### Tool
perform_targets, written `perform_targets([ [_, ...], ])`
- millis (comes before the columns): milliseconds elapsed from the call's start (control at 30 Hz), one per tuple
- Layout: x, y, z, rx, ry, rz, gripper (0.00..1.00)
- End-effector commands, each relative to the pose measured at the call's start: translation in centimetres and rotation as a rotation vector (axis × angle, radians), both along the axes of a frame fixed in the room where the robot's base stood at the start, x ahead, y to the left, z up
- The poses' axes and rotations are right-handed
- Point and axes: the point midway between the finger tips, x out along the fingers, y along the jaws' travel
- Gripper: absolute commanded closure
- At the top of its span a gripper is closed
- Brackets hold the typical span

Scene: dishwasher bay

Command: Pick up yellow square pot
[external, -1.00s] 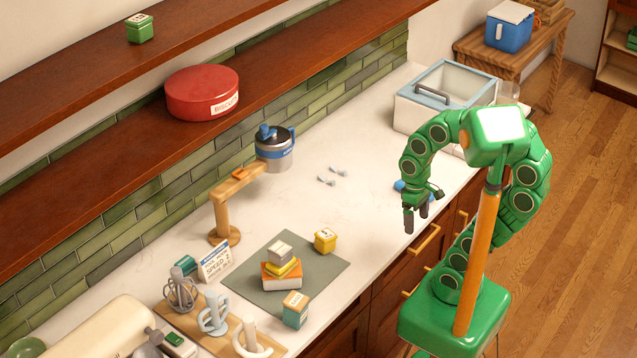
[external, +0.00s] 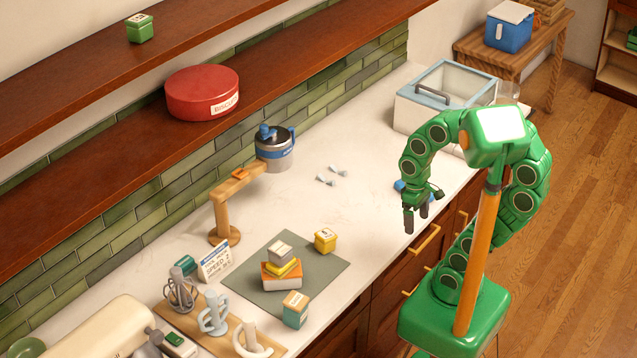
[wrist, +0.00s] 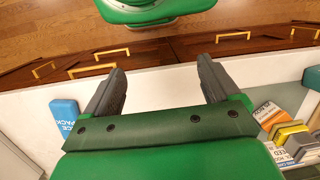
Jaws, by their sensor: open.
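The yellow square pot (external: 325,240) is a small yellow block-like pot with a pale labelled top. It stands on the grey mat (external: 325,270) on the white counter, to the right of a small stack, in the external view.
A stack with an orange-and-white block (external: 282,277) at its base stands left of the pot. A teal-and-orange box (external: 296,309) stands at the mat's front corner. A blue ice pack (wrist: 66,120) lies near my gripper. Counter between gripper and mat is clear.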

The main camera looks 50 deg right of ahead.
Motion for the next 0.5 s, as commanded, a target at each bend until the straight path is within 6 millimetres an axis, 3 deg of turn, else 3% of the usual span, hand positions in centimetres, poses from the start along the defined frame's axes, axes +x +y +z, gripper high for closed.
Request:
perform_targets([
  [33,0.1,-1.8,0.1,-0.059,-0.010,-0.043,0.11],
  [200,0.2,-2.2,0.0,-0.069,-0.002,-0.073,0.11],
  [500,1.7,1.5,-1.8,0.085,0.129,-0.303,0.11],
])
